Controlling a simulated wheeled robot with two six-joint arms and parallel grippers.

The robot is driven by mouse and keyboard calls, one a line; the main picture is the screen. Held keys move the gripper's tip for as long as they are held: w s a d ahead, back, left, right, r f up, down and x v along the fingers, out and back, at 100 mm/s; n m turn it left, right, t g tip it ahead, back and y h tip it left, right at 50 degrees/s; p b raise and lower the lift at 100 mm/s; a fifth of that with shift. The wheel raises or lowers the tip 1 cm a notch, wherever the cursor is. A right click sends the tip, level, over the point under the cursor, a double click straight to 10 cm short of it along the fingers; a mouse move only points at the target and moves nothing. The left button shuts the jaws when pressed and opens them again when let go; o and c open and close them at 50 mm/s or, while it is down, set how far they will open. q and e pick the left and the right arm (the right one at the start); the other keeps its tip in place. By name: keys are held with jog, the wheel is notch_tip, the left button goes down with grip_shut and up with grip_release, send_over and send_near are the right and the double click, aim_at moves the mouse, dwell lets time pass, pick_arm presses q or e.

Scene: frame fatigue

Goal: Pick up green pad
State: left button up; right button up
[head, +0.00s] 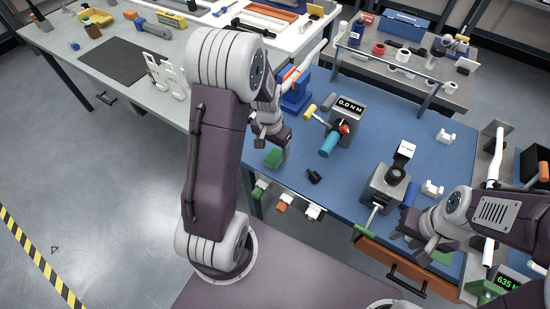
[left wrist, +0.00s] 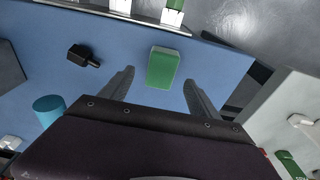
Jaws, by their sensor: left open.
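The green pad (head: 273,157) is a small green block lying on the blue bench mat near its front left edge. It also shows in the left wrist view (left wrist: 162,67), beyond my fingertips and roughly between their lines. My left gripper (head: 270,144) is open and empty, close to the pad; I cannot tell how high above the mat it is. Its two fingers stand apart in the left wrist view (left wrist: 158,82), with no contact seen. My right gripper (head: 418,243) is at the bench's right front; its jaws are unclear.
A black connector (head: 314,176) and a teal cylinder (head: 328,145) lie right of the pad. A torque display (head: 349,104) and a grey fixture (head: 384,187) stand farther right. Small clips (head: 284,203) hang at the front edge. An orange drawer (head: 392,265) is below the bench.

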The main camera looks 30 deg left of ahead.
aim_at(274, 156)
pick_arm(q)
jog(key=f, duration=0.5)
jog(key=shift+w+a+f, duration=0.1)
jog(key=shift+w+f, duration=0.05)
jog(key=shift+w, duration=0.25)
jog(key=shift+s, duration=0.1)
jog(key=c, duration=1.4)
